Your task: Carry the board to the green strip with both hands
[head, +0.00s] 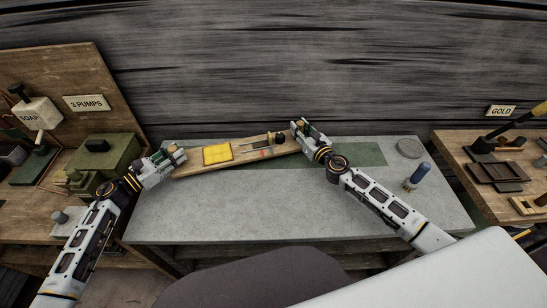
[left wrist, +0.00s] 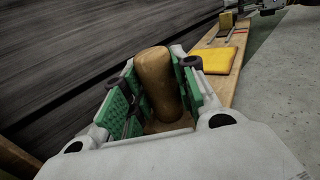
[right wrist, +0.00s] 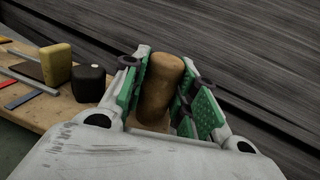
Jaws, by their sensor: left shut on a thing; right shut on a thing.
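The wooden board (head: 237,159) spans between my two grippers over the grey table, tilted in the head view with its right end farther back. It carries a yellow pad (head: 217,154), thin tools and small blocks. My left gripper (head: 170,157) is shut on a rounded wooden handle (left wrist: 158,82) at the board's left end. My right gripper (head: 305,132) is shut on a similar handle (right wrist: 161,88) at its right end. The green strip (head: 350,155) lies on the table; the board and right arm cover part of it. Whether the board touches the table is unclear.
A grey disc (head: 409,148) and a blue-handled brush (head: 418,175) stand on the table's right. A green metal box (head: 105,158) is on the left bench near my left arm. The right bench holds a dark tray (head: 496,174). The table's front middle is clear.

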